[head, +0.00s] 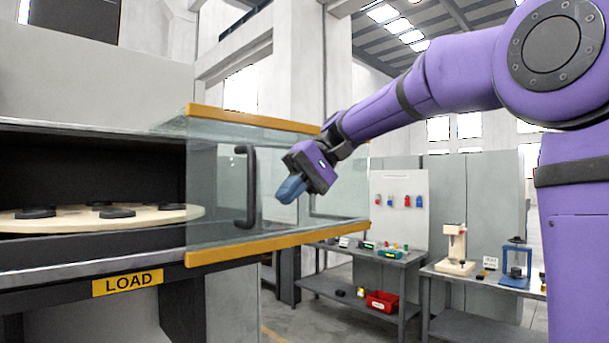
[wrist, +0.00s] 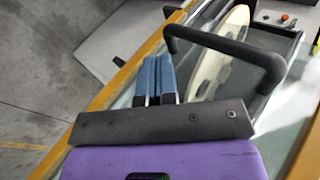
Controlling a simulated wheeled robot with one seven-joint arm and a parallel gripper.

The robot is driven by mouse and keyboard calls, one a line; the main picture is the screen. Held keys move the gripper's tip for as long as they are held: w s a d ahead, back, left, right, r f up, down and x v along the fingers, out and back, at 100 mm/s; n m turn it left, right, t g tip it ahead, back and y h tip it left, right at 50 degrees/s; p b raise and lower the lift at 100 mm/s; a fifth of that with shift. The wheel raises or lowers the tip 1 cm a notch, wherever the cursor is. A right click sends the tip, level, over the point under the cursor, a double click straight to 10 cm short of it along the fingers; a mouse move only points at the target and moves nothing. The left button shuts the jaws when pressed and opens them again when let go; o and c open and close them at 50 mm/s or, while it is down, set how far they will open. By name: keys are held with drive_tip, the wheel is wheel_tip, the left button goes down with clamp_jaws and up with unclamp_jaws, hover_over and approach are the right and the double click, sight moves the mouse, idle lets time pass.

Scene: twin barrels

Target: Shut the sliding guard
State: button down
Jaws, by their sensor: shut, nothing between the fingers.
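The sliding guard is a clear panel with orange top and bottom rails (head: 265,246). It stands out to the right of the machine's opening, leaving much of the opening uncovered. Its black bar handle (head: 246,187) is upright on the panel; it also shows in the wrist view (wrist: 228,48), arching beside my fingers. My gripper (head: 285,194) has blue fingers that are shut and empty. It hangs to the right of the handle in the head view, apart from it. In the wrist view the fingertips (wrist: 154,60) lie left of the handle bar, over the guard.
Inside the opening is a pale round table (head: 100,218) with several black pucks. A yellow LOAD label (head: 128,282) is on the front below. Grey benches with a red bin (head: 383,301), a green tray (head: 389,253) and a blue stand (head: 516,265) are behind at right.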

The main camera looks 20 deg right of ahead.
sight(255, 206)
drive_tip(key=shift+s+a, duration=0.15)
drive_tip(key=shift+a, duration=0.8)
drive_tip(key=shift+s+a, duration=0.1)
drive_tip(key=shift+a, duration=0.85)
drive_tip(key=s+a, duration=0.4)
drive_tip(key=a, duration=0.6)
drive_tip(key=s+a, duration=0.4)
drive_tip(key=a, duration=0.7)
drive_tip(key=s+a, duration=0.4)
drive_tip(key=a, duration=0.7)
drive_tip(key=shift+a, duration=0.25)
drive_tip(key=shift+r, duration=0.1)
